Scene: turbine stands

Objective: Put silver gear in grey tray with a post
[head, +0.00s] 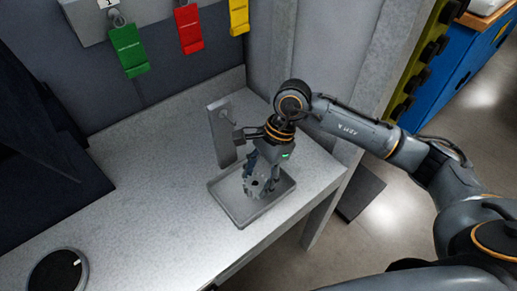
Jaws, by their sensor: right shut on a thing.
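A small silver gear (254,188) with a dark centre is at the fingertips of my right gripper (261,177), over the grey tray (226,206). My right gripper points down and is shut on the gear. The tray is a shallow rectangle near the right front part of the grey table. I cannot tell whether the gear touches the tray floor. The tray's post is not distinguishable, with the gear and fingers covering the middle of the tray. My left gripper is out of view.
An upright grey plate (221,133) stands just behind the tray, close to my right wrist. A black round thing (58,272) lies at the front left of the table (140,200). Green, red and yellow tags hang on the back wall. The table's middle left is clear.

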